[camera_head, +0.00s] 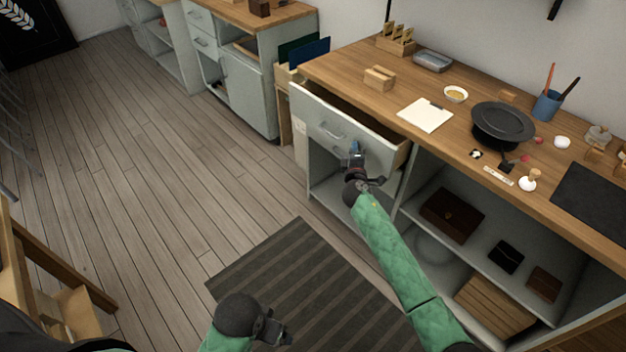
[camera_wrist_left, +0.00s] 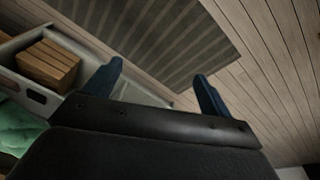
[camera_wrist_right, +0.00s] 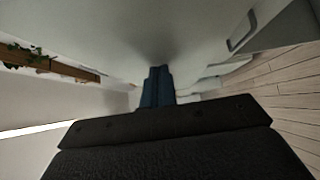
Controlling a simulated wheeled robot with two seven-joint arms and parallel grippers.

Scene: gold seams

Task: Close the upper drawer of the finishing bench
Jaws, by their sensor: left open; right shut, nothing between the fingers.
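The finishing bench (camera_head: 455,155) has a wooden top and a pale grey body. Its upper drawer (camera_head: 312,108) is pulled out, with a gap showing behind the front panel and a metal handle (camera_head: 332,133) on it. My right gripper (camera_head: 356,148) is shut and empty at the right part of the drawer front. In the right wrist view its fingers (camera_wrist_right: 158,72) point at a pale panel, very close; I cannot tell whether they touch. My left gripper (camera_head: 284,338) is low over the mat, away from the bench; its fingers (camera_wrist_left: 158,72) are open and empty.
A black pan (camera_head: 502,122), a white sheet (camera_head: 425,115) and small items stand on the bench top. Brown boxes (camera_head: 452,215) lie on the open shelves at right. A striped mat (camera_head: 300,270) covers the floor in front; the wooden floor (camera_head: 150,150) at left is clear.

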